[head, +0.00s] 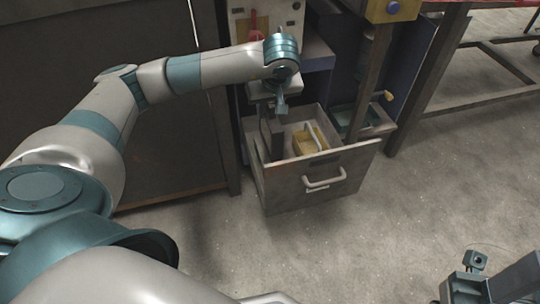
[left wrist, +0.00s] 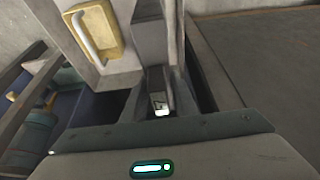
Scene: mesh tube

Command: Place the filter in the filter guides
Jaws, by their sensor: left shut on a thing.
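My left gripper (head: 280,104) reaches down into the open drawer at its back left. In the left wrist view its fingers (left wrist: 158,98) are shut on a dark grey upright slab (left wrist: 150,40), which also shows in the drawer in the head view (head: 273,138). A yellow block with a pale handle (head: 309,141) lies in the drawer beside the slab, apart from the gripper; it also shows in the left wrist view (left wrist: 95,32). I cannot tell which of these is the filter. I cannot make out the filter guides. Part of my right gripper (head: 470,284) shows at the bottom right; its fingers are unclear.
The grey drawer (head: 322,188) is pulled out, with a pale handle on its front. A machine panel (head: 265,20) stands above it. A green tray (head: 352,121) is to its right. A dark cabinet (head: 165,140) stands left. The floor in front is clear.

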